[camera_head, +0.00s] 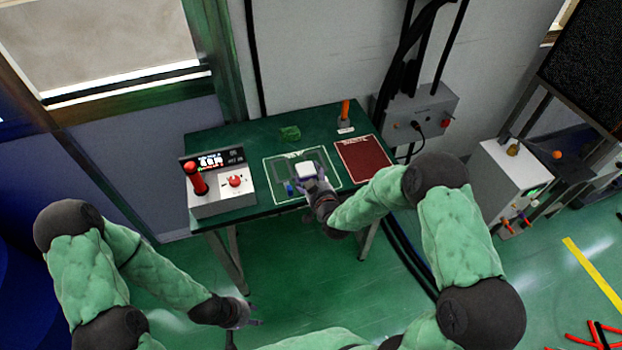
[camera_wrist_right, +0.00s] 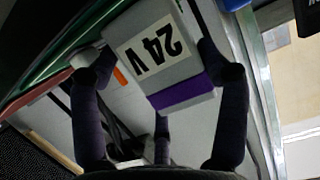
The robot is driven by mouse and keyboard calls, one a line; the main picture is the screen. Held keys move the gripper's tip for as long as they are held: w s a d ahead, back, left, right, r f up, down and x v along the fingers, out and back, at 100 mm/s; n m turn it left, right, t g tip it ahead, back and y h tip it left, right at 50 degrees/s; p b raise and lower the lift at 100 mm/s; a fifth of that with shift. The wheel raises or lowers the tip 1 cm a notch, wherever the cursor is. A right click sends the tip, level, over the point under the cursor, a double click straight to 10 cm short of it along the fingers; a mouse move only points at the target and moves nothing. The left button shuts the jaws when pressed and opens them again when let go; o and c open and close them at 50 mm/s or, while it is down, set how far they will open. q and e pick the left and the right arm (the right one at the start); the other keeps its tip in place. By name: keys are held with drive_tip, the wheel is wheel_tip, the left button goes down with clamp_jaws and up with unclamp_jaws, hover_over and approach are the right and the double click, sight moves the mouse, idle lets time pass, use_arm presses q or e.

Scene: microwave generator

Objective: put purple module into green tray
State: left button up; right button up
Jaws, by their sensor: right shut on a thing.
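The purple module is a pale box with a "24 V" label and a purple stripe. In the right wrist view the module (camera_wrist_right: 175,60) sits between the dark fingers of my right gripper (camera_wrist_right: 163,72), which is shut on it. In the head view the module (camera_head: 305,169) is in my right gripper (camera_head: 312,181), over the green-outlined tray area (camera_head: 271,173) on the table. I cannot tell whether it touches the surface. My left gripper (camera_head: 252,321) hangs low in front of the table, away from everything; its fingers are too small to read.
A control box (camera_head: 220,196) with a red lever, red button and display stands at the table's left. A small green block (camera_head: 290,133) lies behind the tray. A dark red mat (camera_head: 363,160) lies to the right, with an orange-handled item (camera_head: 346,112) behind it. A small blue item (camera_head: 290,188) shows beside my right gripper.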

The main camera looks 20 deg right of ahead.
drive_tip(key=shift+f, duration=0.1)
drive_tip(key=o, duration=1.3)
drive_tip(key=shift+o, duration=0.2)
